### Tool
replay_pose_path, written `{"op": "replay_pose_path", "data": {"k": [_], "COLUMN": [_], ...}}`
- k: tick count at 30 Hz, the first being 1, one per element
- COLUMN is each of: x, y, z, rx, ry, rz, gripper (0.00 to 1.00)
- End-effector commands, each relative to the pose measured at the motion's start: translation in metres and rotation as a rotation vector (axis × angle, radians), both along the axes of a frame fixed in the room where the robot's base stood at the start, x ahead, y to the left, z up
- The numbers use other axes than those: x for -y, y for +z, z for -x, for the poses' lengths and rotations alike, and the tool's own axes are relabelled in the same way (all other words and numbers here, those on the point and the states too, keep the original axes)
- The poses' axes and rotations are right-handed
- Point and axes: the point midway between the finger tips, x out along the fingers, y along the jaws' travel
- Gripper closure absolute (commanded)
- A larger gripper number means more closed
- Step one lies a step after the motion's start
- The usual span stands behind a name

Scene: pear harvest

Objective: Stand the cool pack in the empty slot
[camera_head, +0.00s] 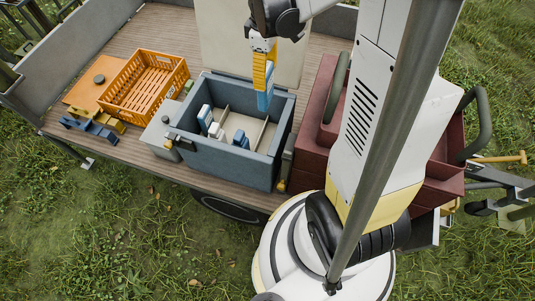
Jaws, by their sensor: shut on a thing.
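My gripper (263,62) points down over the back right part of a blue-grey cool box and is shut on a blue cool pack (265,100). The pack hangs upright below the yellow fingers; it overlaps the box's back right rim in the picture, and I cannot tell how high above the box it is. The open box (225,162) has thin light dividers inside. White and blue packs stand in it, one at the left (205,115), one near the middle (216,131) and one at the front (240,138). The slot at the right (266,137) looks empty.
The box stands on a wooden cart bed (200,45). An orange crate (146,86) is at the left, with a grey container (158,135) between. A dark red chest (312,125) stands close on the right. A pale panel (225,40) rises behind the box.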

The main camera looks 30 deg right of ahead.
Motion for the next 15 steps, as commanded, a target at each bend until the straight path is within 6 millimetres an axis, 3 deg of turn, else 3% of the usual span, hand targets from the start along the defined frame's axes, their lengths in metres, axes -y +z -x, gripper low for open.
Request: {"op": "replay_pose_path", "data": {"k": [1,15], "x": [0.000,0.000], "y": [-0.030,-0.171], "z": [0.000,0.000], "rx": [0.000,0.000], "ry": [0.000,0.000], "rz": [0.000,0.000], "gripper": [0.75,0.75]}}
